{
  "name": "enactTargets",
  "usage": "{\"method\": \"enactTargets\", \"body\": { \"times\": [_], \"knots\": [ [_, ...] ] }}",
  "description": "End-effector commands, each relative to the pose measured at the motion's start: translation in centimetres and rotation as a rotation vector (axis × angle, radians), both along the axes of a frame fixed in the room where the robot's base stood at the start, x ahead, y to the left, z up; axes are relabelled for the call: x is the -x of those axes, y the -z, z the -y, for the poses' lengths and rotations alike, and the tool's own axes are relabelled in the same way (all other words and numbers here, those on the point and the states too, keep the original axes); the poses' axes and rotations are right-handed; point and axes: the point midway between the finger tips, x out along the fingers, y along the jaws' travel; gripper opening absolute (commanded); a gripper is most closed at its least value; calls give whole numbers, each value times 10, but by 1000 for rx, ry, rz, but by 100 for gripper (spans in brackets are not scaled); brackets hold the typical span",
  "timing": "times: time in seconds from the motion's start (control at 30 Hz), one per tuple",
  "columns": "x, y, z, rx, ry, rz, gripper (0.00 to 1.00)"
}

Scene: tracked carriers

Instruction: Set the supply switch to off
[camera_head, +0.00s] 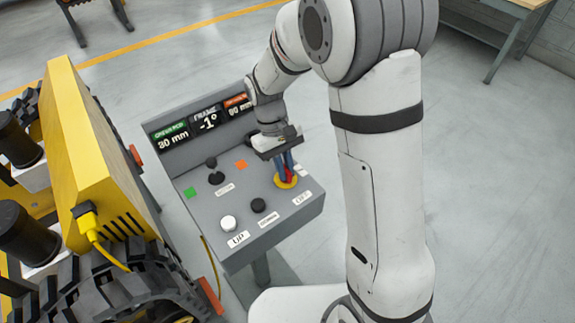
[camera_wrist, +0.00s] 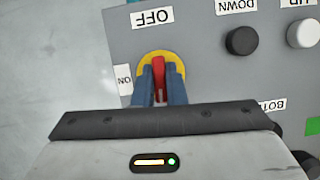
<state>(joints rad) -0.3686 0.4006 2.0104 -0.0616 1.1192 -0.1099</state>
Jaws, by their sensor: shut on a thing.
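The supply switch is a red handle (camera_wrist: 158,66) on a round yellow plate (camera_wrist: 178,69). In the head view the red handle (camera_head: 289,175) sits at the right of the grey panel, on its yellow plate (camera_head: 279,183). My gripper (camera_wrist: 159,84) has its blue fingers on both sides of the handle, shut on it; the fingers also show in the head view (camera_head: 287,165). In the wrist view the handle's visible end points up towards the OFF label (camera_wrist: 152,17). The ON label (camera_wrist: 124,79) is left of the plate. The fingers hide part of the handle.
The panel (camera_head: 255,192) also carries a white UP button (camera_head: 228,222), a black DOWN button (camera_head: 258,205) and a black-knobbed selector (camera_head: 215,177). A display (camera_head: 205,122) reads -1° at its middle. A yellow tracked carrier (camera_head: 90,140) stands close on the left.

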Motion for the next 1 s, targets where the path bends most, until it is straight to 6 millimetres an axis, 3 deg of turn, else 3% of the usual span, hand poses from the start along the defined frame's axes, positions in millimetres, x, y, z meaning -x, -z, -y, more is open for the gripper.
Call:
{"method": "enactTargets", "body": {
  "times": [0.7, 0.73, 1.0],
  "knots": [
    [3, 2, 2, 7, -79, -10, 0],
    [3, 2, 2, 7, -79, -10, 12],
    [2, 1, 1, 3, -79, -4, 33]
  ]
}}
